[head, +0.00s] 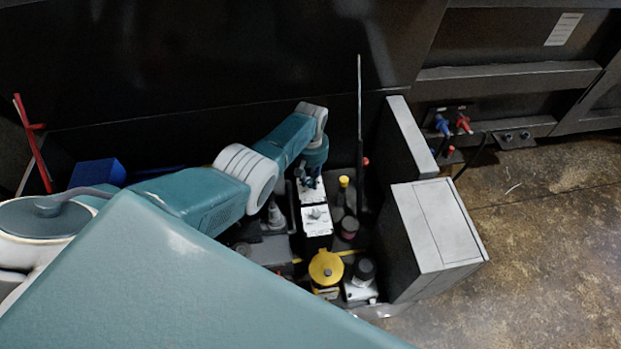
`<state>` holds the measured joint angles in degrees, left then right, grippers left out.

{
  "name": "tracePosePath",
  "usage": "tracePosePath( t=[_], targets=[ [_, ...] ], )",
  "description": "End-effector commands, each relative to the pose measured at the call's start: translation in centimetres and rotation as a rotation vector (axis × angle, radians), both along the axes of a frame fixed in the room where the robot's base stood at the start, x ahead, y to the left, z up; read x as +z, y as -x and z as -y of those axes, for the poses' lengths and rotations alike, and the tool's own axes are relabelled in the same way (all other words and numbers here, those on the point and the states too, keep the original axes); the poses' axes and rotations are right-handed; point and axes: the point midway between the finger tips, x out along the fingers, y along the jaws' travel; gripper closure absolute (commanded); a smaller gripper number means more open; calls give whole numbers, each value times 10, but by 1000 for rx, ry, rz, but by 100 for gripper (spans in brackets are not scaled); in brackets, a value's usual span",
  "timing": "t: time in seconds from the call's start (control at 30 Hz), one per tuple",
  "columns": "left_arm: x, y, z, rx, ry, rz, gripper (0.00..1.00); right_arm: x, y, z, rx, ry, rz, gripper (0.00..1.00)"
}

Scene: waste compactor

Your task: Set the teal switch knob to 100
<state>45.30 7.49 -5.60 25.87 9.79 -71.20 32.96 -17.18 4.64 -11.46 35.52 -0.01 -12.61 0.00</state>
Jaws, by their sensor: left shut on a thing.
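My left arm reaches in from the left and bends down over the compactor's controls. My left gripper (310,182) points down at a small white switch plate (313,197). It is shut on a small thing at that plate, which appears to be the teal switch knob. The fingers and wrist hide most of the knob, so its pointer and the scale cannot be read. A second white plate (317,221) with a small grey knob lies just in front of it. My right gripper is not in view.
A yellow round cap (326,267) and a black knob (364,270) stand nearer to me. A yellow-topped post (344,182) and a thin upright rod (359,110) stand to the right of the gripper. A grey-topped box (438,228) bounds the right side. Brown floor (540,260) lies beyond.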

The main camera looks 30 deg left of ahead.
Motion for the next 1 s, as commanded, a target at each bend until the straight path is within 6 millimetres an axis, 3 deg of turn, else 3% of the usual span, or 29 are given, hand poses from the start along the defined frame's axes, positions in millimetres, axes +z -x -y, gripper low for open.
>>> tracePosePath(
  t=[0.43, 0.47, 0.53, 1.0],
  targets=[
    [2, -2, -1, 7, -2, 5, 100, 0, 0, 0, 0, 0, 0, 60],
    [2, -2, -1, 7, -2, 5, 75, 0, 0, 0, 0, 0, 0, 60],
    [2, -2, -1, 7, -2, 5, 61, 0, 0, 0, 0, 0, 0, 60],
    [7, -1, 0, 6, 0, 4, 60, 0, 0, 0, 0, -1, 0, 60]
  ],
)
